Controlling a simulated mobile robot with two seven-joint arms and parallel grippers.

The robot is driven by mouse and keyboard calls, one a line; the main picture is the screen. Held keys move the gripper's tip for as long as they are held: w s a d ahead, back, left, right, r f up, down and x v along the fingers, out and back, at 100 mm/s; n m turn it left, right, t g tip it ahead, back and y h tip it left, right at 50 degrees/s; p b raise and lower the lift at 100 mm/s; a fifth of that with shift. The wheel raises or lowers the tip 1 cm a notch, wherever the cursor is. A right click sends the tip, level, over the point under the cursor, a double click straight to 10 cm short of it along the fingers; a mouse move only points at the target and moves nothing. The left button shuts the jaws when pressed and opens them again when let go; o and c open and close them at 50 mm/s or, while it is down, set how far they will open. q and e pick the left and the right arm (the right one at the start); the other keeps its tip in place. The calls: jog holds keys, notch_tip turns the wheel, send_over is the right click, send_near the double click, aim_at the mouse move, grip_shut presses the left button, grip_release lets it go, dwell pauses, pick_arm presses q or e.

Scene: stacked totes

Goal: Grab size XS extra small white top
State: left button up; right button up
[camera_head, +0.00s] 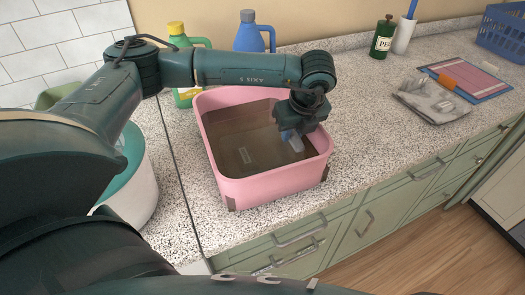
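My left gripper (294,138) reaches down over the right side of the pink tote (278,183), with its fingers inside the rim. Its fingers are small and partly hidden by the wrist, so I cannot tell whether they are open or shut. The tote stands on the speckled counter, and its inside looks dark brown with a small pale patch on it. A folded grey-white item in clear plastic (436,101) lies on the counter at the right; I cannot read any size on it. My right gripper is not in view.
A green jug (186,95) and a blue jug (247,38) stand behind the tote. A white bin (135,190) is at left. A green bottle (383,38), a blue basket (504,32) and a pink-and-blue board (468,82) are at back right.

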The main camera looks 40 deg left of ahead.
pick_arm(q)
jog(key=shift+c, duration=0.4)
grip_shut()
